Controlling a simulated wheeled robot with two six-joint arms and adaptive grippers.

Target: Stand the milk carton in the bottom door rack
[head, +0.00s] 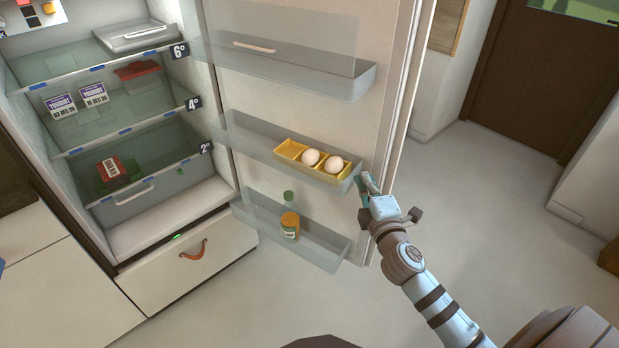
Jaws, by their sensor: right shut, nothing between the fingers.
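The fridge door stands open, and its bottom door rack (322,262) is a clear bin holding one bottle (290,222) with a green cap and orange contents. The rest of that rack looks empty. I cannot make out a milk carton in this view. My right gripper (366,183) is shut and empty. It is at the door's outer edge, by the right end of the middle door rack (240,137), above and right of the bottom rack. I cannot tell whether it touches the door. My left gripper is not in view.
A yellow egg tray (291,150) with two eggs sits in the middle rack. Yogurt packs (93,94), a red-lidded box (138,70) and a red-labelled pack (113,172) are on the fridge shelves. A closed drawer (190,262) is below. The floor right of the door is clear.

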